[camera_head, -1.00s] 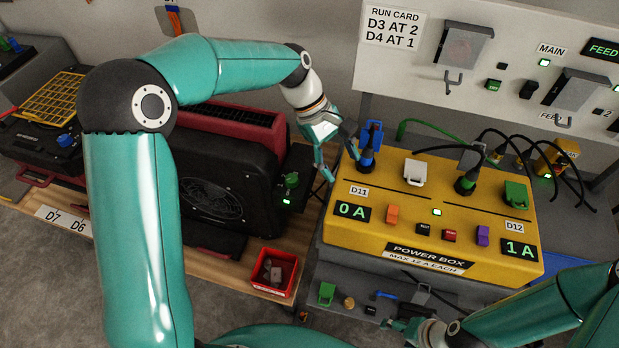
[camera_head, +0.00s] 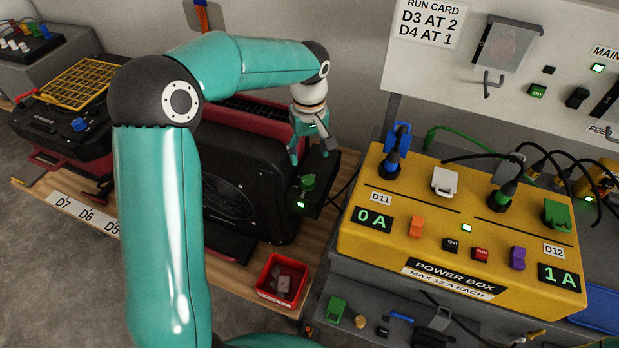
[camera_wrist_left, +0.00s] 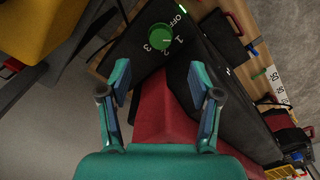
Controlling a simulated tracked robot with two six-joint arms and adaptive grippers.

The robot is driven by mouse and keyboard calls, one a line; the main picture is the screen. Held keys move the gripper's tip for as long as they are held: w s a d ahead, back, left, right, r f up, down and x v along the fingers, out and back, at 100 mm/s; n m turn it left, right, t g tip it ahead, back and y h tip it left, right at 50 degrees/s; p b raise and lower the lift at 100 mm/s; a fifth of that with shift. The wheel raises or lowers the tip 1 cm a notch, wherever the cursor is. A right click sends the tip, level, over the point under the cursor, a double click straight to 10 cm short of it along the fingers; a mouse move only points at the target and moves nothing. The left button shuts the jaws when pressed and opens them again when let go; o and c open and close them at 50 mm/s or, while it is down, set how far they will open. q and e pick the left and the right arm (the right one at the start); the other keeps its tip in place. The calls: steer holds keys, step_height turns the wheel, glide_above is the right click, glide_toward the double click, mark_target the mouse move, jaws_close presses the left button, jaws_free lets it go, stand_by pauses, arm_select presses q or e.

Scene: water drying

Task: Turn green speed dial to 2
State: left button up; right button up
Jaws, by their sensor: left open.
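The green speed dial (camera_head: 308,183) sits on the black control panel at the right end of the black and red blower. In the left wrist view the dial (camera_wrist_left: 160,37) shows face-on, with OFF, 1, 2 and 3 around it. A small light mark is on its 1 side, but I cannot read its exact setting. My left gripper (camera_head: 310,152) is above and behind the dial, apart from it. In the left wrist view the gripper (camera_wrist_left: 158,78) is open and empty, with the dial beyond its fingertips. My right gripper is out of view.
The yellow power box (camera_head: 350,245) with plugs and cables stands right of the blower. The blower's black body (camera_head: 240,190) lies beside the gripper. A red bin (camera_head: 268,290) is on the wooden bench in front. A run card (camera_head: 430,22) reads D3 at 2, D4 at 1.

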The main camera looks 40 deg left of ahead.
mark_target(309, 180)
arm_select(q)
step_height(309, 180, down, 10)
steer(key=shift+f+p, duration=0.1)
steer(key=shift+p, duration=0.3)
steer(key=c, duration=1.1)
steer(key=shift+c, duration=0.2)
